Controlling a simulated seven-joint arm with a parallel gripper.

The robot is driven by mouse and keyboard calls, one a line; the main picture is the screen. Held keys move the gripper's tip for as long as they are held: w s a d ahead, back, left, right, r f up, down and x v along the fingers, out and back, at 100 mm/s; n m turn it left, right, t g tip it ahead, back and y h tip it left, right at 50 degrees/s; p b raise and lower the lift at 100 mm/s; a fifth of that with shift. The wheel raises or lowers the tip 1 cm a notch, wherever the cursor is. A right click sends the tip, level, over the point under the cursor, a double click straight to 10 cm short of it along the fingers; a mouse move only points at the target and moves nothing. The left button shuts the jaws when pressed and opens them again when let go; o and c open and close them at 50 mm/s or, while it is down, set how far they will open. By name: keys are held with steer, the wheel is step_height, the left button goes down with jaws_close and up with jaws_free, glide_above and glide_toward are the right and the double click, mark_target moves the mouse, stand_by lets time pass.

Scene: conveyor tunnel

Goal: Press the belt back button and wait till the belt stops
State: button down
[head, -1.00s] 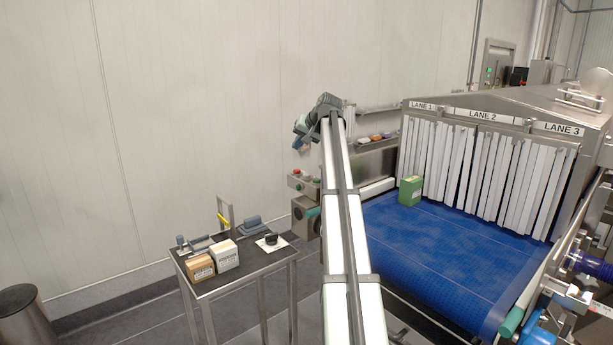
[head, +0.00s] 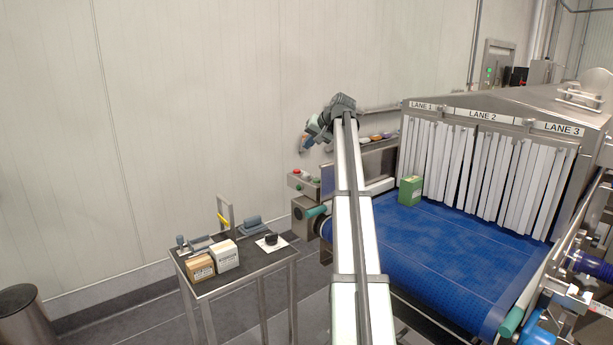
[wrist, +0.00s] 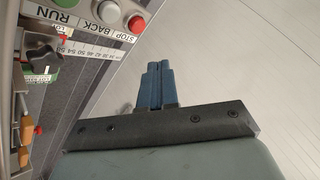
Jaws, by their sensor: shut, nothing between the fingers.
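The control box (head: 298,184) stands at the left end of the blue belt (head: 450,245). In the wrist view, the pale back button (wrist: 109,9) sits at the top edge above the label BACK, between the red stop button (wrist: 137,24) and the green run button (wrist: 66,3). My gripper (wrist: 157,66) has its blue fingers together and empty, to the right of and apart from the buttons. In the head view, my gripper (head: 306,143) hangs above the control box. A green carton (head: 410,190) stands on the belt by the lane 1 strips.
White strip curtains (head: 490,170) hang at the tunnel mouth. A small table (head: 253,258) with boxes and tools stands at left. In the wrist view, a scale and a black knob (wrist: 42,53) lie below the buttons.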

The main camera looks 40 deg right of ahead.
mark_target(306, 175)
steer(key=shift+f, duration=3.9)
steer(key=shift+f, duration=0.1)
steer(key=shift+f, duration=0.3)
steer(key=shift+s+a+f, duration=0.15)
steer(key=shift+s+f, duration=0.05)
steer(key=shift+f, duration=0.5)
steer(key=shift+s+a+f, duration=0.2)
steer(key=shift+s+f, duration=0.2)
steer(key=shift+f, duration=0.1)
steer(key=shift+d+r, duration=0.1)
steer(key=shift+r, duration=0.3)
stand_by(0.5)
steer(key=shift+r, duration=0.4)
steer(key=shift+w+d+r, duration=0.1)
steer(key=shift+w+r, duration=0.1)
steer(key=shift+r, duration=1.1)
steer(key=shift+w+d+r, duration=0.1)
steer(key=shift+w+r, duration=0.1)
steer(key=shift+r, duration=1.05)
